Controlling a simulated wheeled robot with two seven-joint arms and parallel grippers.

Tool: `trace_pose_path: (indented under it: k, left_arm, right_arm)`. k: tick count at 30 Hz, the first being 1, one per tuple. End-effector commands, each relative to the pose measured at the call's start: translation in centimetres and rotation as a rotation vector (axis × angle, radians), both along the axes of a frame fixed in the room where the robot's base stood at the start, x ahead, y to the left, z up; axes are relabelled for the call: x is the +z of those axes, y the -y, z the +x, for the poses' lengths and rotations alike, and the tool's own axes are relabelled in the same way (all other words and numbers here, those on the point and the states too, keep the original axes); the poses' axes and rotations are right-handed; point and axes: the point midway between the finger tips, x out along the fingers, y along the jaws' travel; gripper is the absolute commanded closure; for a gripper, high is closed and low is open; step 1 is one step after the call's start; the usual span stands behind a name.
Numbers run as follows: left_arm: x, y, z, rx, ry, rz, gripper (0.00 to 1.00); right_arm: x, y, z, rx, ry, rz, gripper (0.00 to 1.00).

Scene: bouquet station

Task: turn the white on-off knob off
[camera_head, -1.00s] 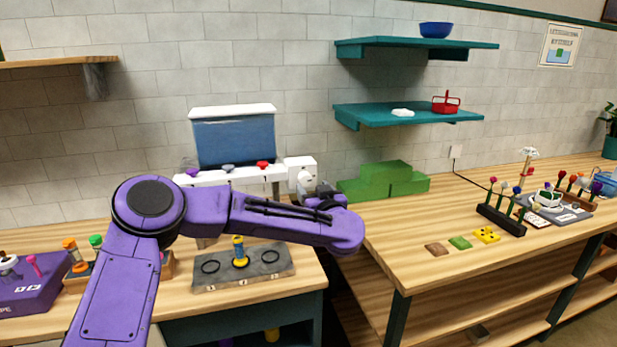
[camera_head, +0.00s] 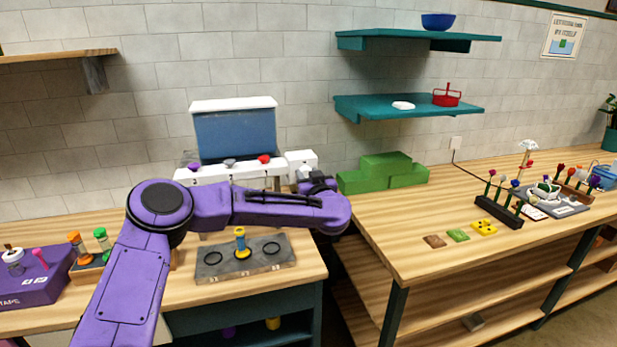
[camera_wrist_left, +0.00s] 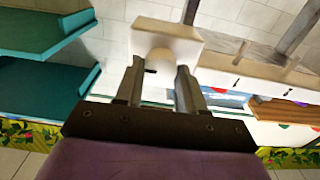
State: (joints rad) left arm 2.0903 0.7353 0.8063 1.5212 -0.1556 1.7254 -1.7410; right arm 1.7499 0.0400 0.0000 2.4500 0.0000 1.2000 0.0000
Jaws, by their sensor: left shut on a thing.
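The white box (camera_head: 301,160) with the white on-off knob stands at the right end of the white dispenser panel. In the left wrist view the box (camera_wrist_left: 165,38) is straight ahead and the round white knob (camera_wrist_left: 160,65) sits between my fingertips. My left gripper (camera_wrist_left: 161,72) is shut on the knob, one finger on each side. A short dark mark shows beside the left finger. In the head view my left gripper (camera_head: 312,181) covers much of the knob, so its pointing direction is hard to tell. My right gripper is in neither view.
The white panel (camera_head: 215,175) carries purple, grey and red knobs below a blue tank (camera_head: 234,135). Green blocks (camera_head: 385,173) stand right of the box. A grey board (camera_head: 215,262) with a yellow piece lies below my forearm. Teal shelves (camera_head: 410,105) hang above.

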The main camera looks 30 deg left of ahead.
Motion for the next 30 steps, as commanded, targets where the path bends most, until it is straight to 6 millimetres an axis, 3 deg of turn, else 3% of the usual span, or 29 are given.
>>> trace_pose_path:
  k: [14, 30]
  left_arm:
    - [-0.2, -0.1, -0.1, 0.0, 0.195, -0.161, 0.91]
    - [-0.6, -0.2, -0.2, 0.0, 0.586, -0.498, 0.91]
  right_arm:
    - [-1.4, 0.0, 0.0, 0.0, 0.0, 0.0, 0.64]
    - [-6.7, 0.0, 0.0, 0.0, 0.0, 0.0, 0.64]
